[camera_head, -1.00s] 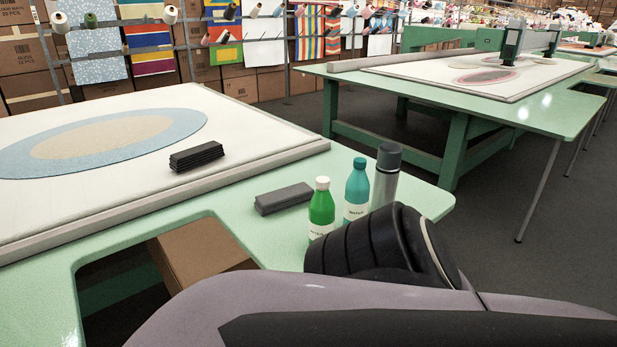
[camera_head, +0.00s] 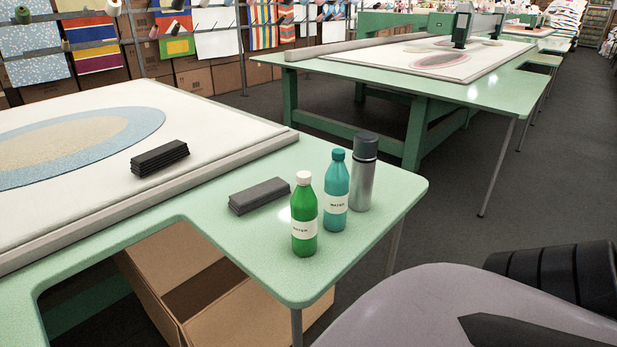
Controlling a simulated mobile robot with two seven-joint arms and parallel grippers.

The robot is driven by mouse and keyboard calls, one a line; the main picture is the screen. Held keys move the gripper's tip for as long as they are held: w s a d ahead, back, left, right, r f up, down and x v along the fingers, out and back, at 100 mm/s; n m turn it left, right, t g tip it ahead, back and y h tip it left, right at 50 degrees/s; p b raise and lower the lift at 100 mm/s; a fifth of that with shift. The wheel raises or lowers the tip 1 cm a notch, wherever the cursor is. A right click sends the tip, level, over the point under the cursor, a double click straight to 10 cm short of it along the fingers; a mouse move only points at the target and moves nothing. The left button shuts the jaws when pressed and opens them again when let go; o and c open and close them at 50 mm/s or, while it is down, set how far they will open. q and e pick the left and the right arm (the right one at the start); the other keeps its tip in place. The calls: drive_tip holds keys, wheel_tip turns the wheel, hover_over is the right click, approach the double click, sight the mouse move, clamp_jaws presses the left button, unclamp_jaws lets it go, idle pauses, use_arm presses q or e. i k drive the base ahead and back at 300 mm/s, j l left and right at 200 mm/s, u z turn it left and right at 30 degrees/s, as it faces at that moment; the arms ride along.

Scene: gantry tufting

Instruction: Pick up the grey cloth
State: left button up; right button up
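A folded dark grey cloth (camera_head: 259,195) lies flat on the green table (camera_head: 385,190), just in front of the raised white panel's rail and left of the bottles. A darker, nearly black folded stack (camera_head: 160,157) lies on the white panel (camera_head: 215,125), near its right corner. Neither gripper is in view. Only a purple-grey and black part of my own body shows at the lower right, apart from the cloth.
A green bottle (camera_head: 304,218), a teal bottle (camera_head: 336,192) and a grey flask (camera_head: 363,175) stand right of the cloth near the table's corner. An open cardboard box (camera_head: 235,310) sits below the table's cut-out. Another green table (camera_head: 500,93) stands behind.

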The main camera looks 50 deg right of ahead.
sight(242, 202)
drive_tip(key=i+z, duration=0.1)
drive_tip(key=z, duration=0.3)
drive_tip(key=j+z, duration=0.15)
drive_tip(key=z, duration=0.2)
drive_tip(key=i+j+z, duration=0.1)
drive_tip(key=z, duration=0.3)
drive_tip(key=i+j+z, duration=0.1)
drive_tip(key=z, duration=0.4)
drive_tip(key=i+j+z, duration=0.1)
drive_tip(key=j+z, duration=0.35)
drive_tip(key=l, duration=0.1)
